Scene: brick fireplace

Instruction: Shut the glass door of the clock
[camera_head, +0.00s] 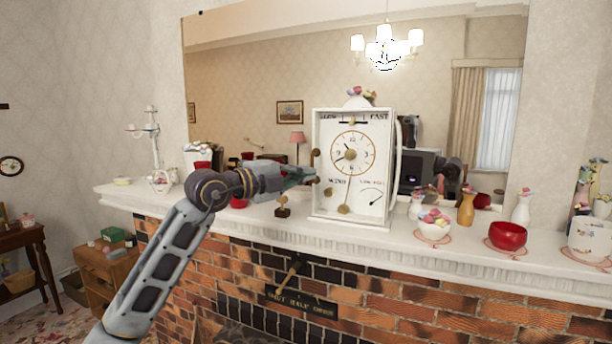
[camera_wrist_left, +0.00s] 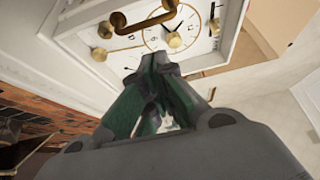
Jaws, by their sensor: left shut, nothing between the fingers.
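The white clock (camera_head: 384,213) stands upright on the mantel, with a round dial, brass knobs and black lettering. It also shows at the top of the wrist view (camera_wrist_left: 88,72). A brass bar handle (camera_wrist_left: 146,22) stands out in front of the dial's left side in the wrist view. The glass itself is too clear to make out, so I cannot tell how far the door stands open. My left gripper (camera_head: 312,174) is shut and empty at the clock's left edge, beside the brass knobs. Its closed fingertips (camera_wrist_left: 156,62) point at the clock front; contact is unclear.
The mantel (camera_head: 345,238) is narrow, above a brick fireplace. Right of the clock stand a bowl of sweets (camera_head: 433,232), a brown vase (camera_head: 466,208) and a red bowl (camera_head: 508,236). A small dark ornament (camera_head: 283,212) stands left of it. A large mirror (camera_head: 240,100) is behind.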

